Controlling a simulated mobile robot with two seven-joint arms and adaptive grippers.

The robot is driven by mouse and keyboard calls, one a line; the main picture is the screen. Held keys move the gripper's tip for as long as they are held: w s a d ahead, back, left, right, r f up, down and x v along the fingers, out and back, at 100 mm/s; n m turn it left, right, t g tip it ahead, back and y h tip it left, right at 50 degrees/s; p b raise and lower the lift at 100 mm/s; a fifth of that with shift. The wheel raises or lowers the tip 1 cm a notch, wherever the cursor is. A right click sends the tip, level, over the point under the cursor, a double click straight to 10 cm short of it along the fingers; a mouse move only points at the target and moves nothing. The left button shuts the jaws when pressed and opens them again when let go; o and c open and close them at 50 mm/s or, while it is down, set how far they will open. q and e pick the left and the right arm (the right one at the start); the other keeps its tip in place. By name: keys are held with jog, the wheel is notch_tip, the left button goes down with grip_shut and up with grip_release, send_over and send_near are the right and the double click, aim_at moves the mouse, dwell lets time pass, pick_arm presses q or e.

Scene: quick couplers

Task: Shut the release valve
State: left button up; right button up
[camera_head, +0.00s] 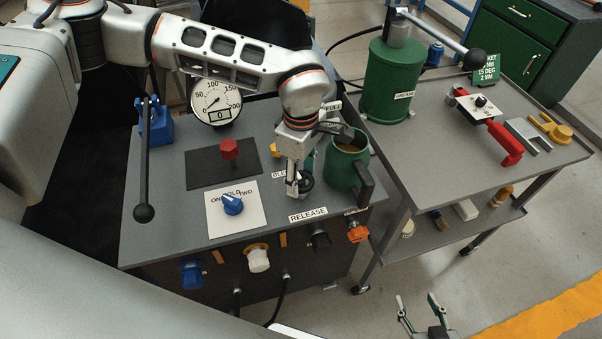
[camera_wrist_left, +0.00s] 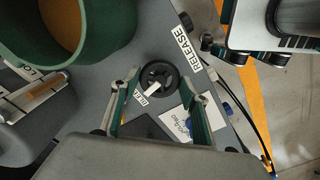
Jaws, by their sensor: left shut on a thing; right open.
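A small black handwheel (camera_head: 306,182) sits on the grey bench top between a partly hidden "BLEE..." label and the "RELEASE" label (camera_head: 308,214). The handwheel (camera_wrist_left: 158,76) shows between the fingers in the left wrist view, with the "RELEASE" label (camera_wrist_left: 186,49) beside it. My left gripper (camera_head: 299,186) points down from above and is shut on the handwheel, one finger on each side; it covers part of the wheel in the head view. My right gripper (camera_head: 416,299) is open and empty, low at the bottom of the head view.
A green jug (camera_head: 344,168) stands close right of my left gripper. A gauge (camera_head: 215,103) reading 0, a red knob (camera_head: 229,149), a blue selector (camera_head: 233,204) and a black-knobbed lever (camera_head: 145,160) are to the left. A second table (camera_head: 440,135) stands right.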

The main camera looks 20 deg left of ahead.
aim_at(301, 180)
pick_arm(q)
jog(key=shift+r+m, duration=0.1)
jog(key=shift+m, duration=0.9)
pick_arm(e)
jog(key=shift+w+r, duration=0.15)
jog(key=shift+r, duration=0.2)
pick_arm(q)
jog(key=o, duration=1.1)
pick_arm(e)
jog(key=shift+f, duration=0.1)
pick_arm(q)
notch_tip(301, 180, up, 12)
